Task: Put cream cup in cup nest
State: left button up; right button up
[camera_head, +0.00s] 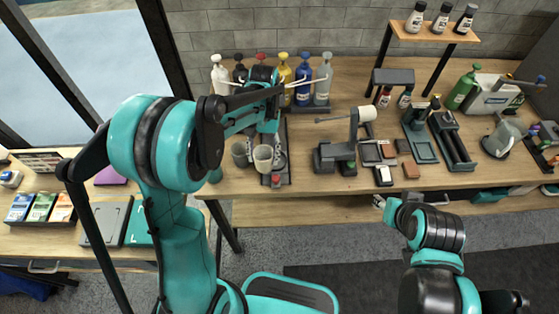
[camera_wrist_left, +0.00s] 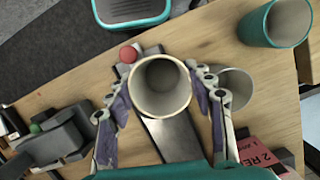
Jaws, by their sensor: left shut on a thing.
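The cream cup (camera_head: 262,159) stands upright between the fingers of my left gripper (camera_head: 266,152), which is shut on it. In the left wrist view I look down into the empty cream cup (camera_wrist_left: 162,88), with a finger on each side. The cup is over a narrow dark base (camera_wrist_left: 174,136) with a red knob (camera_wrist_left: 128,54) at its end. I cannot tell whether the cup touches this base, or which part is the cup nest. My right gripper (camera_head: 379,202) is low at the table's front edge; its fingers are too small to read.
A grey cup (camera_head: 240,154) stands close beside the cream cup. A teal cup (camera_wrist_left: 272,24) is near the table edge. Several bottles (camera_head: 303,78) stand behind. A grey device (camera_head: 338,152) with a roller stands to the right.

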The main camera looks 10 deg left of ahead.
pick_arm(q)
jog(key=shift+s+d+r+n, duration=0.15)
jog(key=shift+r+n, duration=0.2)
jog(key=shift+n, duration=0.45)
jog(key=s+d+r+n+t+h+p, duration=0.1)
jog(key=s+d+r+n+t+p, duration=0.2)
jog(key=n, duration=1.1)
jog(key=s+d+r+n+t+p, duration=0.1)
jog(key=s+d+r+n+t, duration=0.3)
jog(key=n, duration=0.9)
jog(key=shift+n+g, duration=0.4)
jog(key=shift+g, duration=0.1)
jog(key=w+a+f+b, duration=0.1)
jog(key=w+f+b, duration=0.1)
jog(key=w+f, duration=0.1)
jog(key=w+a+f+b, duration=0.2)
jog(key=w+f, duration=0.1)
jog(key=w, duration=0.1)
jog(key=w+a+f+b, duration=0.1)
jog(key=w+a+f, duration=0.1)
jog(key=w+f, duration=0.2)
jog(key=shift+w+b, duration=0.35)
jog(key=shift+b, duration=0.05)
jog(key=shift+f, duration=0.3)
jog(key=shift+r, duration=0.1)
